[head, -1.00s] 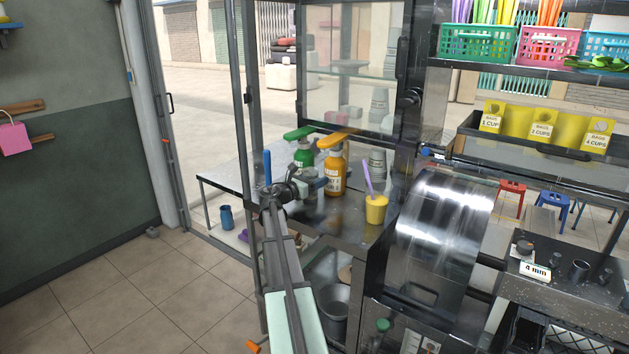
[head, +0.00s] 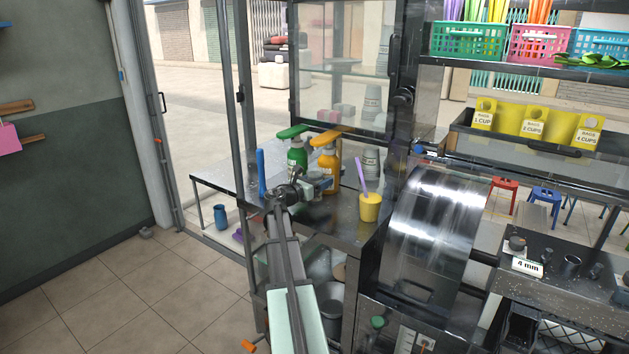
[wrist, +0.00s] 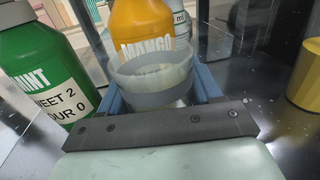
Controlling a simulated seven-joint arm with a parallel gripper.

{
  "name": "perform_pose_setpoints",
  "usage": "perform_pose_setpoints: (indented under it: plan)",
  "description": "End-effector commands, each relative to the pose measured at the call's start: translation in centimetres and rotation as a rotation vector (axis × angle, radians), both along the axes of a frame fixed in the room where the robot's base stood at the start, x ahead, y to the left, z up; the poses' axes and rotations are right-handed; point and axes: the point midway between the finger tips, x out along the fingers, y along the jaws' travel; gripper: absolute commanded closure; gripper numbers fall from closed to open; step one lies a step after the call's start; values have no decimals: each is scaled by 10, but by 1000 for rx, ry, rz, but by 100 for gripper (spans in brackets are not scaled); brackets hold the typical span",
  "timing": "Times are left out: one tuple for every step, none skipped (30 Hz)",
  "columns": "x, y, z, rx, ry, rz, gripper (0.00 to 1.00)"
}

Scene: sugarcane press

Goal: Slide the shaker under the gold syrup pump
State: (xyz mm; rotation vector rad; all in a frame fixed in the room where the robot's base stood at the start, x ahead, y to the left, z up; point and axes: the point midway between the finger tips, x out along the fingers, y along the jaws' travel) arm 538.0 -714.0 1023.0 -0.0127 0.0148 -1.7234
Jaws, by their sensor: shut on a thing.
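The shaker (wrist: 155,90) is a clear, greyish cup, upright between the blue fingers of my gripper (wrist: 158,76) in the wrist view. My gripper is shut on it. In the head view my gripper (head: 314,185) is just in front of the orange mango bottle (head: 328,172), whose gold pump (head: 331,137) rises above it. The mango bottle (wrist: 143,30) stands directly behind the shaker in the wrist view; its pump head is out of that frame. The shaker is small and partly hidden in the head view. I cannot tell whether its base touches the counter.
A green mint bottle (head: 297,153) with a green pump stands left of the mango bottle; it looms close in the wrist view (wrist: 38,65). A yellow cup (head: 370,208) with a purple stick stands to the right. Dark counter (head: 345,228) is clear between. A metal drum (head: 440,225) stands further right.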

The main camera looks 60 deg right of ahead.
Motion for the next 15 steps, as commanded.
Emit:
perform_pose_setpoints:
  plan:
    - [-2,0,0,0,1,0,83]
    - [-2,0,0,0,1,0,83]
    - [-2,0,0,0,1,0,83]
    - [-2,0,0,0,1,0,83]
    - [-2,0,0,0,1,0,83]
    - [-2,0,0,0,1,0,83]
    - [-2,0,0,0,1,0,83]
    - [-2,0,0,0,1,0,83]
    - [-2,0,0,0,1,0,35]
    - [-2,0,0,0,1,0,32]
    - [-2,0,0,0,1,0,29]
    - [-1,0,0,0,1,0,26]
    - [-1,0,0,0,1,0,23]
    - [-1,0,0,0,0,0,20]
    - [-1,0,0,0,0,0,16]
